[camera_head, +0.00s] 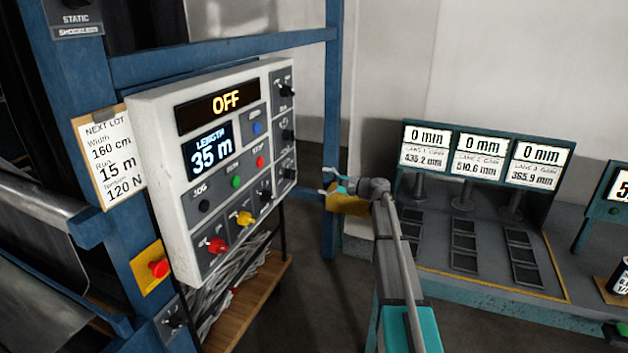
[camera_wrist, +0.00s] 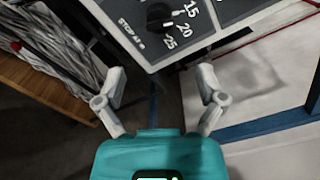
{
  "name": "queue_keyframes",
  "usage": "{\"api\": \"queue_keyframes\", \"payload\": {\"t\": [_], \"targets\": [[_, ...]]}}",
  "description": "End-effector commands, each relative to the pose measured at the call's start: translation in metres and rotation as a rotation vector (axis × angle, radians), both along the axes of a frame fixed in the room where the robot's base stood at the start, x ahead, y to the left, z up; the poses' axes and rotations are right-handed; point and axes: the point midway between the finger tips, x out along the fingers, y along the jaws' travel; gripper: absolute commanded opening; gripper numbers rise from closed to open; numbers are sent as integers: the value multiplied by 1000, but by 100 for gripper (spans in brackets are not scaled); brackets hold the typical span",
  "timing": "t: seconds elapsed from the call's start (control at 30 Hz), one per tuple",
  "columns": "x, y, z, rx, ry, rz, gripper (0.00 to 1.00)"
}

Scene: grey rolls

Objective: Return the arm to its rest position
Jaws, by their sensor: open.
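My gripper (camera_head: 330,184) is at the end of my arm, right of the control panel (camera_head: 170,150) in the head view. In the wrist view my gripper (camera_wrist: 160,85) has its two grey fingers spread wide with nothing between them. The lower edge of the panel (camera_wrist: 205,40), with a black "STOP AT m" knob (camera_wrist: 159,17), lies beyond the fingertips. I cannot tell the exact gap between the fingers and the panel. My arm stretches forward from the bottom of the head view.
The panel display (camera_head: 226,101) reads OFF and the length display (camera_head: 210,151) reads 35 m. A note (camera_head: 110,155) hangs at its left. A wooden shelf (camera_head: 250,305) stands below. A bench (camera_head: 480,285) with gauge displays (camera_head: 480,155) is at right. A blue post (camera_head: 332,120) stands behind.

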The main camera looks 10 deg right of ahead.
Motion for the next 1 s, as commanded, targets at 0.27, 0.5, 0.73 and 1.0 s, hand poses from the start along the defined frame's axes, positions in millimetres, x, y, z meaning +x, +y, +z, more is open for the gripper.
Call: {"api": "queue_keyframes", "payload": {"t": [0.27,0.5,0.73,1.0], "targets": [[-6,-8,0,0,0,0,89],[-5,-8,0,0,0,0,89],[-17,7,-8,-52,3,21,89],[-72,62,-50,-313,14,127,89]]}}
